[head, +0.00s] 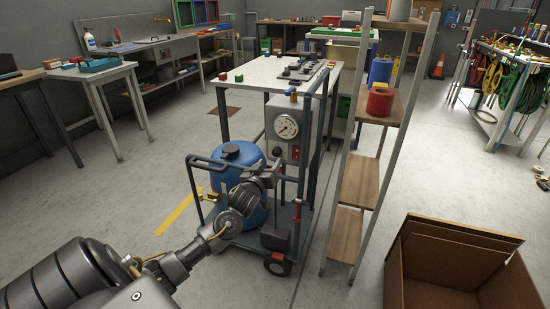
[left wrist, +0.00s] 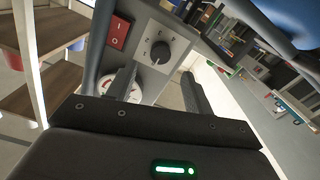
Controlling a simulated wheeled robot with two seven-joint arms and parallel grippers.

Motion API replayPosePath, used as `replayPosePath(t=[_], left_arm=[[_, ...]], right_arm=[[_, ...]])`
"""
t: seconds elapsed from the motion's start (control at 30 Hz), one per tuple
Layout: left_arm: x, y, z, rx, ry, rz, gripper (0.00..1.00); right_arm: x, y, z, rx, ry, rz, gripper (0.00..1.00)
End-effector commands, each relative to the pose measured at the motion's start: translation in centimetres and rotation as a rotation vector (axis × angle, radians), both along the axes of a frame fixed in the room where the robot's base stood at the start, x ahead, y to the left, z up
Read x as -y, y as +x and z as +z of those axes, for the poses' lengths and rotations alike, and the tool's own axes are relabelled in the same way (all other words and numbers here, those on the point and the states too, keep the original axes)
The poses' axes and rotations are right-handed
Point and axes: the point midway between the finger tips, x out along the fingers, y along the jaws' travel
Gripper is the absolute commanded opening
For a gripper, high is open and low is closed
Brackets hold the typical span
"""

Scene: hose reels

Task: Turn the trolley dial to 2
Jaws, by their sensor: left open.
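The trolley (head: 308,215) stands in mid-view with a blue tank and a grey control panel. Its dial (left wrist: 158,52) is a dark round knob on a light plate with small marks in the left wrist view. In the head view the dial (head: 277,151) shows small, just above my left gripper. My left gripper (left wrist: 158,82) is open and empty, its fingers pointing at the panel with the dial beyond and between them. My left gripper (head: 267,176) partly hides the lower panel. My right gripper is out of view.
A red rocker switch (left wrist: 119,32) sits beside the dial, and a pressure gauge (head: 286,126) above it. Trolley handle tubes (head: 205,160) stand close to my left arm. A wooden shelf rack (head: 360,180) and an open cardboard box (head: 455,260) are at right.

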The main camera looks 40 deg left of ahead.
Motion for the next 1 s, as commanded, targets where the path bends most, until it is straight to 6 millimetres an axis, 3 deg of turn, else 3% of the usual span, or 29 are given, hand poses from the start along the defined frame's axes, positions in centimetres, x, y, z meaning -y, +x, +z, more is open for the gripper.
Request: replayPosePath(t=[0.1, 0.33, 0.77, 1.0], left_arm=[[-0.8, 2.2, 0.0, 0.001, 0.001, 0.002, 0.52], [-1.9, 5.1, -0.1, 0.0, 0.001, 0.001, 0.52], [-2.1, 6.0, 0.0, 0.0, 0.0, 0.001, 0.52], [-2.1, 5.9, 0.0, 0.0, 0.0, 0.001, 0.2]], right_arm=[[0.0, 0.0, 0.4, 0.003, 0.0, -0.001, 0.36], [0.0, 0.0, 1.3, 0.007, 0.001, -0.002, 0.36], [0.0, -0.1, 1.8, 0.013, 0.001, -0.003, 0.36], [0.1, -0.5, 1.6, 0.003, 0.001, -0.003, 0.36]])
